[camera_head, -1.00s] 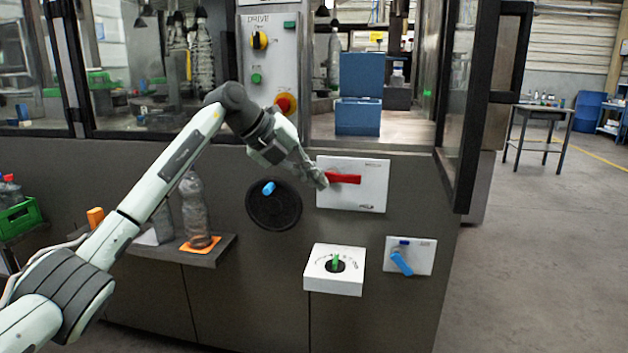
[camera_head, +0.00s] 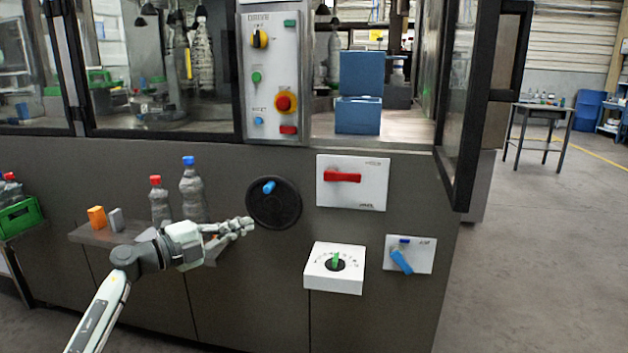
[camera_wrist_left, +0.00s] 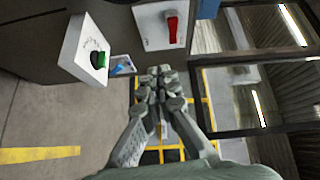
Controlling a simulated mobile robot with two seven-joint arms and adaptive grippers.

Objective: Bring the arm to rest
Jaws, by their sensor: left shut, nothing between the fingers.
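My left gripper (camera_head: 243,226) is in front of the machine's dark lower panel in the head view, just below and left of the black handwheel (camera_head: 274,203). It points right. Its fingers are shut with nothing between them, and they also show shut in the left wrist view (camera_wrist_left: 158,78). The left arm comes in from the bottom left. The red handle (camera_head: 343,176) on its white plate lies to the gripper's upper right, apart from it. My right gripper is not in view.
A white box with a green knob (camera_head: 336,262) and a blue lever (camera_head: 401,262) stick out right of the gripper. A shelf (camera_head: 92,234) with bottles (camera_head: 193,192) stands behind the arm. The glass door (camera_head: 466,100) is open at right.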

